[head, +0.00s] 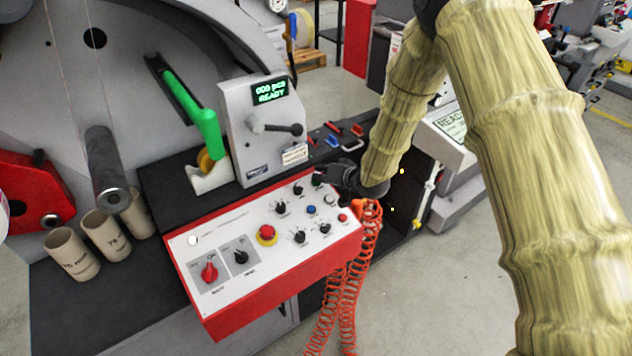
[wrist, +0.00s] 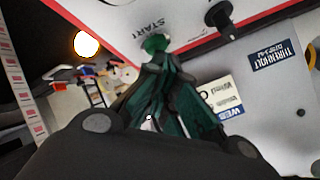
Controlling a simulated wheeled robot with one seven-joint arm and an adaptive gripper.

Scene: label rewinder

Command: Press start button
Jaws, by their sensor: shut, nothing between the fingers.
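The control panel (head: 215,245) is a white sloped face in a red frame. In the wrist view, the word START is printed on the panel (wrist: 195,20), beside a round green button (wrist: 155,44). My gripper (wrist: 154,62) is shut and empty, and its fingertips are right at this button. I cannot tell whether they touch it or press it in. In the head view my gripper (head: 322,179) is at the panel's far right corner and hides the start button.
The panel also carries a red emergency stop (head: 267,234), a red rotary switch (head: 209,271), a blue button (head: 311,210) and several black knobs. A counter box (head: 262,130) reading READY stands behind it. Coiled orange hoses (head: 350,290) hang at its right.

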